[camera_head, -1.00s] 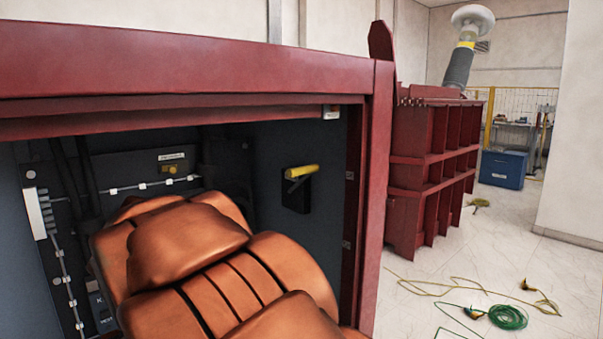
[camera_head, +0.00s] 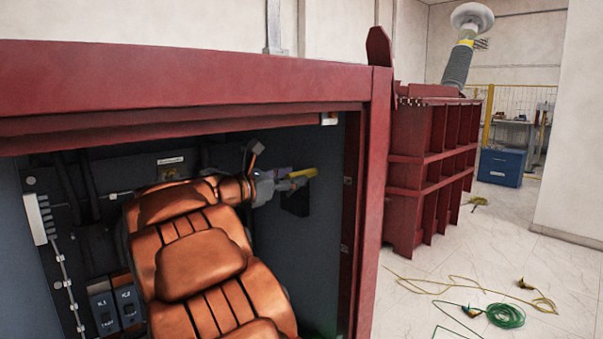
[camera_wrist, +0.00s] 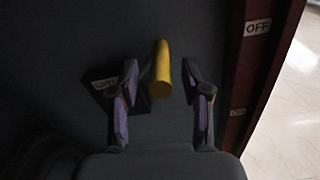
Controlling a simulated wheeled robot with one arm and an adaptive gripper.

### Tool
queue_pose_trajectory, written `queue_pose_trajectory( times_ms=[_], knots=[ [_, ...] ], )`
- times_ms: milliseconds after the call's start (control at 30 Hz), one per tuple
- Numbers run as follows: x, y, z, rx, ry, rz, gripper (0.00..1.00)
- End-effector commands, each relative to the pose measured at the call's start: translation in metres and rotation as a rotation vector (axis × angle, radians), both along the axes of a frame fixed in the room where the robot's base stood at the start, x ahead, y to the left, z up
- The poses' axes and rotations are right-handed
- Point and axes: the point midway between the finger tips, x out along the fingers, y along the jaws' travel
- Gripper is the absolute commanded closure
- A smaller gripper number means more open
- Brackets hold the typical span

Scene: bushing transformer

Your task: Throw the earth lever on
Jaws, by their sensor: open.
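The earth lever has a yellow handle (camera_head: 302,173) on a dark mount (camera_head: 294,200) on the cabinet's inner wall. In the wrist view the yellow handle (camera_wrist: 161,70) stands between the two fingers of my gripper (camera_wrist: 160,85). The gripper is open, with a gap showing on each side of the handle. In the head view my gripper (camera_head: 285,184) is at the lever, and my orange-covered arm hides part of the cabinet. A label reading OFF (camera_wrist: 257,27) is on the red frame at the right; a smaller label at the left is hard to read.
The red cabinet frame (camera_head: 365,200) borders the opening close to the right of the lever. Switches (camera_head: 117,307) and cables line the inside at left. Outside, green and yellow cables (camera_head: 505,315) lie on the floor, and a red transformer tank (camera_head: 425,170) stands behind.

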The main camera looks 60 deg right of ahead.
Motion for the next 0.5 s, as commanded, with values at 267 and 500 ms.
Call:
queue_pose_trajectory(
  times_ms=[267, 500],
  knots=[
    [-0.009, -0.028, 0.000, 0.001, 0.000, -0.003, 0.53],
    [-0.010, -0.033, 0.000, 0.000, -0.001, -0.002, 0.53]
  ],
)
